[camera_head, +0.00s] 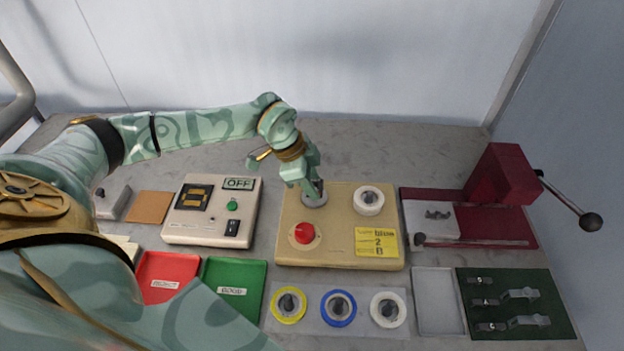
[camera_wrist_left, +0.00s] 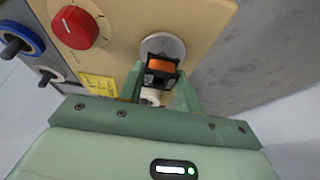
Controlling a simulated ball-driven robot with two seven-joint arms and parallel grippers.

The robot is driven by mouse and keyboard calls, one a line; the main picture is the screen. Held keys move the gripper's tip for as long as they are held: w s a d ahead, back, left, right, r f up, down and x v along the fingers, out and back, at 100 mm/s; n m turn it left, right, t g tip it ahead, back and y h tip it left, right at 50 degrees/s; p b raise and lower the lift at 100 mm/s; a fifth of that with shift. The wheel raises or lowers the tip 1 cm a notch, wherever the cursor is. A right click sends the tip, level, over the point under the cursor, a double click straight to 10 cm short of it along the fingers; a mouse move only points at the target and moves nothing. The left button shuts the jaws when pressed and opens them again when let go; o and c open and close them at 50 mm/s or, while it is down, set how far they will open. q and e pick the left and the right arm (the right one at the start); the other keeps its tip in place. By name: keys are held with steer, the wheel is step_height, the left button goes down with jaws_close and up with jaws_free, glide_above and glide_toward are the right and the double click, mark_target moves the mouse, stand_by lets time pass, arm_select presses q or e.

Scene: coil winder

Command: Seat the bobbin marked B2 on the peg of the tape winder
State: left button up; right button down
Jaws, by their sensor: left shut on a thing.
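The tape winder (camera_head: 338,258) is a beige box with a red knob (camera_head: 303,233), a grey metal disc (camera_head: 314,201) and a white roll (camera_head: 368,201). My left gripper (camera_head: 314,187) points down at the disc. In the left wrist view its fingers (camera_wrist_left: 160,88) are shut on a small black bobbin (camera_wrist_left: 160,67) with an orange middle. The bobbin is in front of the disc (camera_wrist_left: 162,46); I cannot tell whether it touches. Its B2 mark is not readable, and the peg is hidden. My right gripper is not in view.
A yellow note (camera_head: 376,242) on the winder reads "blue 2 B". Yellow, blue and white tape rolls (camera_head: 338,308) stand in front. A tester marked OFF (camera_head: 211,211) and red and green trays (camera_head: 233,289) are left. A dark red lever press (camera_head: 503,178) is right.

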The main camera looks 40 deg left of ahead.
arm_select(q)
steer(key=shift+f, duration=0.55)
steer(key=o, duration=1)
steer(key=shift+o, duration=0.2)
steer(key=p+v, duration=0.2)
steer(key=v, duration=1.4)
steer(key=shift+r+p, duration=0.2)
steer(key=shift+p, duration=0.15)
